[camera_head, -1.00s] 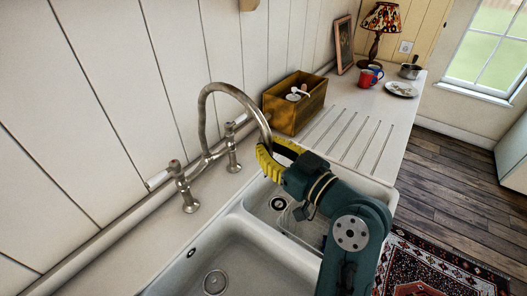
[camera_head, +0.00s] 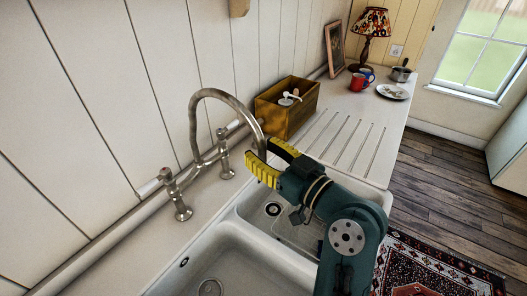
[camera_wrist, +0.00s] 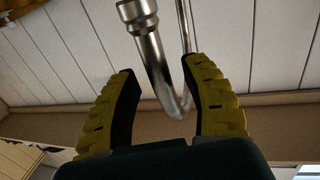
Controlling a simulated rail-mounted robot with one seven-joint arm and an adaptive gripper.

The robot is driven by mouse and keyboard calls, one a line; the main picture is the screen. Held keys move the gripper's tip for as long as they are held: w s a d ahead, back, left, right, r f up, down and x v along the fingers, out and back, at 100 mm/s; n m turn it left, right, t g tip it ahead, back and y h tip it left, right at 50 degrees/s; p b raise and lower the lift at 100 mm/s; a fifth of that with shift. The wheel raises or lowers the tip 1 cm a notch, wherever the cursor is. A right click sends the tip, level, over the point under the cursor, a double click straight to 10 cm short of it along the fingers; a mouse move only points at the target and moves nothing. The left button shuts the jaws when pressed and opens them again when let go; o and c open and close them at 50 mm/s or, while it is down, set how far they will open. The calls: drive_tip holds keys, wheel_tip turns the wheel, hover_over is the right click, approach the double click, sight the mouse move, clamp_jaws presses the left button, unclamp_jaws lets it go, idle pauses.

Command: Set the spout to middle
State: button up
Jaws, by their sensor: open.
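The metal tap spout (camera_head: 225,93) arches up from the wall-side counter, and its outlet end hangs toward the far basin (camera_head: 273,212) of the double sink. My gripper (camera_head: 262,151) is open at the outlet end, one yellow-padded finger on either side of it in the picture. In the wrist view the spout (camera_wrist: 152,60) shows between and beyond the two fingertips (camera_wrist: 160,66), with its ridged outlet at the top. No contact between fingers and spout can be made out. The outlet end is partly hidden by the fingers in the head view.
Two tap handles (camera_head: 222,148) stand at the spout's base. The near basin (camera_head: 225,262) lies in front. A wooden box (camera_head: 281,110) stands behind the gripper. A red mug (camera_head: 357,81), plate (camera_head: 392,91) and lamp (camera_head: 371,24) are farther off. The ribbed drainboard (camera_head: 345,138) is clear.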

drive_tip(key=v, duration=1.2)
